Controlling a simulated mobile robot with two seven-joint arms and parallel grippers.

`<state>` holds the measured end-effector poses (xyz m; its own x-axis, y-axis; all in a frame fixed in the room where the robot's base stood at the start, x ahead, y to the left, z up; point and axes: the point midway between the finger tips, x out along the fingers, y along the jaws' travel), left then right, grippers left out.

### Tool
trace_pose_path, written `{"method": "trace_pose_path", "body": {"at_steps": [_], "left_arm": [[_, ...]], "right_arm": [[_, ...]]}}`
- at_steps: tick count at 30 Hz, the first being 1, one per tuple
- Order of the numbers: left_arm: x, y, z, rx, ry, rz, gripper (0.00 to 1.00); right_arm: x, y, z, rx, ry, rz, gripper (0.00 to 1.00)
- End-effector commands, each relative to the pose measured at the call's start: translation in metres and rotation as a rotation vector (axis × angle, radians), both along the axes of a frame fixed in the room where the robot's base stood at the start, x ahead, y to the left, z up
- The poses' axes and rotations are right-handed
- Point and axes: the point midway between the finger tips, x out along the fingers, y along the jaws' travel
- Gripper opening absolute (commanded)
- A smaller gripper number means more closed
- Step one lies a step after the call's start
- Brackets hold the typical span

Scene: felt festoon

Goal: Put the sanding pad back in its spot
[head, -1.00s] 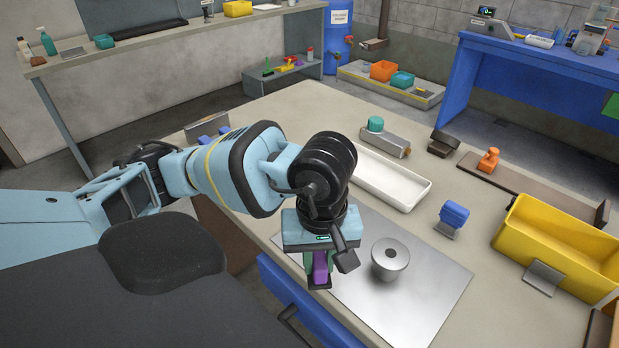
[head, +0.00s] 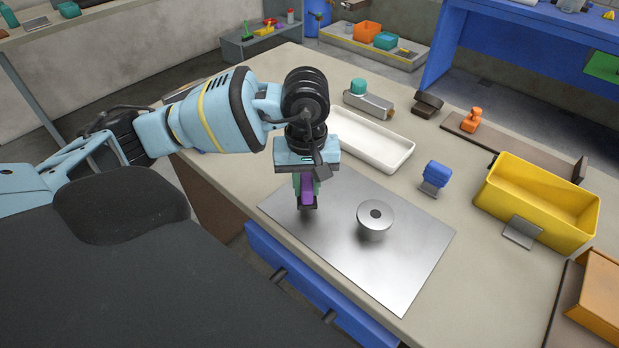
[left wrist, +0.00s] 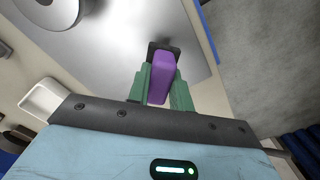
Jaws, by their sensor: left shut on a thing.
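The sanding pad looks to be the purple block with a dark flat base (head: 307,192); it also shows in the left wrist view (left wrist: 159,78). My left gripper (head: 306,180) is shut on its purple part, with the green fingers on both sides in the left wrist view (left wrist: 160,85). The pad hangs with its base down over the left part of a shiny metal plate (head: 400,270). Whether its base touches the plate I cannot tell. Its spot cannot be made out for certain. My right gripper is not in view.
A grey flanged cylinder (head: 375,220) stands on the plate, right of the pad. Behind are a white tray (head: 390,158) and a teal-topped grey block (head: 368,102). A blue piece on a stand (head: 436,176), an orange piece (head: 473,119) and a yellow bin (head: 540,205) lie right.

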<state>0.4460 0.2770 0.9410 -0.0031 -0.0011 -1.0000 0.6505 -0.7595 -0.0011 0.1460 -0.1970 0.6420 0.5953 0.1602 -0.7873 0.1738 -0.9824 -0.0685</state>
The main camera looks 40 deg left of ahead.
Motion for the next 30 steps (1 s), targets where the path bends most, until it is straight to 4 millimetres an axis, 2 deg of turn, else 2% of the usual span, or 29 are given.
{"method": "trace_pose_path", "body": {"at_steps": [3,7,18,24,30], "left_arm": [[0.019,0.009,-0.001,-0.002,-0.001,0.002,0.03],[0.030,0.014,-0.003,-0.002,-0.001,0.000,0.03],[0.040,0.020,-0.004,-0.001,-0.001,0.000,0.03],[0.040,0.020,-0.032,-0.001,0.002,-0.001,0.03],[0.040,0.020,-0.039,-0.001,-0.002,-0.001,0.03]], "right_arm": [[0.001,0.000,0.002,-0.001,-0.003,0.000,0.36],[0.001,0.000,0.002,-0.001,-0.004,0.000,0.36],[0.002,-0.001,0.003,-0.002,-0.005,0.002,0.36],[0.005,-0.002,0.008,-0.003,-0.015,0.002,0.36],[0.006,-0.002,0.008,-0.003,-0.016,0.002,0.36]]}}
